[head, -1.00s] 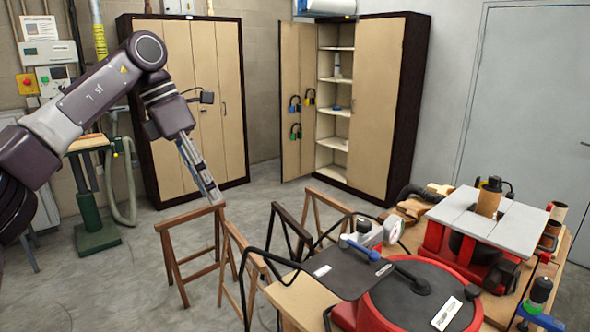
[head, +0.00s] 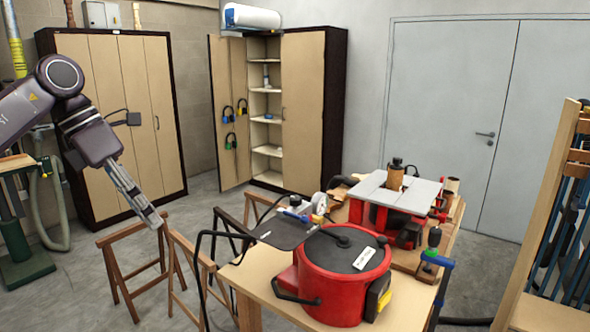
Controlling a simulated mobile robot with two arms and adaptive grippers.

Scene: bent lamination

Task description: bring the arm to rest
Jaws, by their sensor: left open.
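My left arm comes in from the left edge, bent at the elbow and reaching down to the right. My left gripper (head: 152,218) points down over the wooden trestles (head: 130,262) and holds nothing that I can see. Its fingers are seen nearly edge-on, so the gap between them is hard to make out. My right gripper is not in view.
A workbench (head: 255,277) carries a red pot (head: 325,285) with a black lid, a gauge and a small table machine (head: 400,192). Cabinets (head: 115,120) stand behind. A wooden rack (head: 545,240) is at right. Grey floor (head: 200,195) lies between.

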